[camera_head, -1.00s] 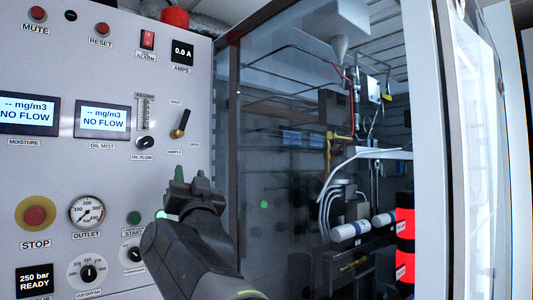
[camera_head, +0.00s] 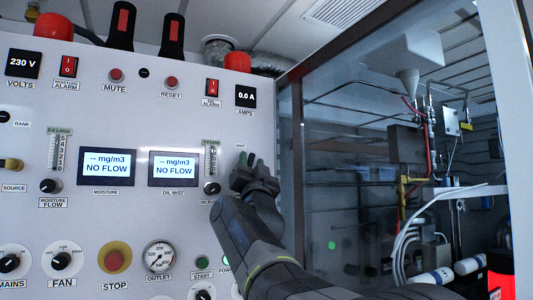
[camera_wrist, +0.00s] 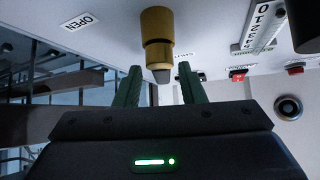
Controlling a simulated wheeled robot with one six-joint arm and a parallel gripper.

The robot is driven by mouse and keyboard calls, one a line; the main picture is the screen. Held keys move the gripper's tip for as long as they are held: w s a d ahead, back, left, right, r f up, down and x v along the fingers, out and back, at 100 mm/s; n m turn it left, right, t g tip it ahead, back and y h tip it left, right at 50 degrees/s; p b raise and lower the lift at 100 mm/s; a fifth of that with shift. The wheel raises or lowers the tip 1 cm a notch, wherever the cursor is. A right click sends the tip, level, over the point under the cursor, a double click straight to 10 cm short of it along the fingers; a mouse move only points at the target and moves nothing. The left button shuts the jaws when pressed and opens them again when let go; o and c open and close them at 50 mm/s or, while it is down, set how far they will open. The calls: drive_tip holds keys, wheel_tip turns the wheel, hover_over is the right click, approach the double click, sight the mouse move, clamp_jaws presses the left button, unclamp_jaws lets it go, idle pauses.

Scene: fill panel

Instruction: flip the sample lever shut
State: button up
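The sample lever's brass-coloured part (camera_wrist: 157,27) shows in the wrist view, with a grey tip pointing down between my fingers. My gripper (camera_head: 250,161) is at the panel's right side, in front of where the lever sits, and hides it in the head view. In the wrist view its two green fingers are open, one on each side of the grey tip, with gaps visible. An OPEN label (camera_wrist: 80,22) lies left of the lever. A SHUT label (camera_head: 241,145) shows just above my gripper in the head view.
The oil mist display (camera_head: 174,169) and oil flow knob (camera_head: 211,188) are left of my gripper. The outlet gauge (camera_head: 159,257) and green start button (camera_head: 202,262) are below. A glass-fronted cabinet with pipes and hoses (camera_head: 405,245) stands right.

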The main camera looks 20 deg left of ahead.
drive_tip(key=shift+w+r, duration=0.3)
drive_tip(key=shift+w+d, duration=0.2)
drive_tip(key=shift+w, duration=0.1)
drive_tip(key=shift+s+a, duration=0.1)
clamp_jaws()
